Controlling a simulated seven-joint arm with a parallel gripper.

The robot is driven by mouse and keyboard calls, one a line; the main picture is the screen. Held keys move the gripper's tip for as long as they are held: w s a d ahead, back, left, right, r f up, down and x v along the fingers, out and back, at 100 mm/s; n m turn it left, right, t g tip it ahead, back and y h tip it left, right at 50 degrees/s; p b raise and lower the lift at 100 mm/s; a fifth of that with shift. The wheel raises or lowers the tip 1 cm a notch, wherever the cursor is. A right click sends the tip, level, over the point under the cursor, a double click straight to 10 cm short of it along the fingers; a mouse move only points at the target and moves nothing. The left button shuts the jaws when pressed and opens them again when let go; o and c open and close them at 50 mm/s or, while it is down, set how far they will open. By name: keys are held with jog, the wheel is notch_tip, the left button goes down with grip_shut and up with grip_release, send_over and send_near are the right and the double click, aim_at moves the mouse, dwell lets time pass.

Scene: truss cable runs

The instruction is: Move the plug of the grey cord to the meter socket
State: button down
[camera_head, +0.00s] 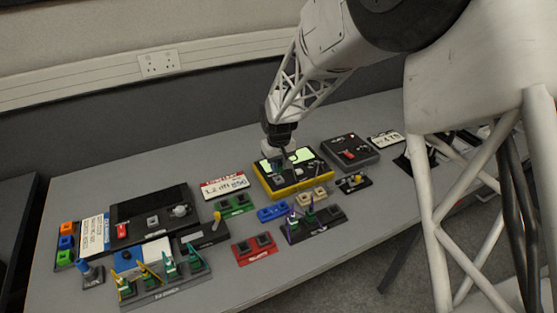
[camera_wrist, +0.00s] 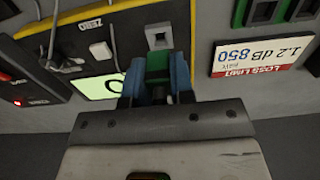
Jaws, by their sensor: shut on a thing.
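The meter is a yellow and black box (camera_head: 318,178) with pale green screens, right of centre on the bench in the head view. In the wrist view its black face shows with a lit screen (camera_wrist: 97,88) and a square grey socket (camera_wrist: 158,37). My gripper (camera_head: 279,171) points down over the meter's left half. In the wrist view its blue-grey fingers are shut on a green plug (camera_wrist: 158,62), close to the grey socket; whether they touch I cannot tell. The held plug's cord is hidden, so its colour is unclear. A whitish switch-like part (camera_wrist: 100,50) stands left of the socket.
A white loss-limit card (camera_head: 223,186) and a green two-slot block (camera_head: 236,204) lie left of the meter. A blue block (camera_head: 272,212), a red block (camera_head: 254,249) and a rack of upright plugs (camera_head: 160,281) stand in front. A dark box (camera_head: 350,150) stands to the right.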

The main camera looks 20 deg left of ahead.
jog(key=shift+f, duration=0.9)
jog(key=shift+f, duration=0.85)
dwell(2.9)
jog(key=c, duration=0.9)
grip_release()
jog(key=shift+r, duration=0.1)
jog(key=shift+r, duration=2.4)
jog(key=shift+r, duration=0.1)
jog(key=shift+r, duration=1.9)
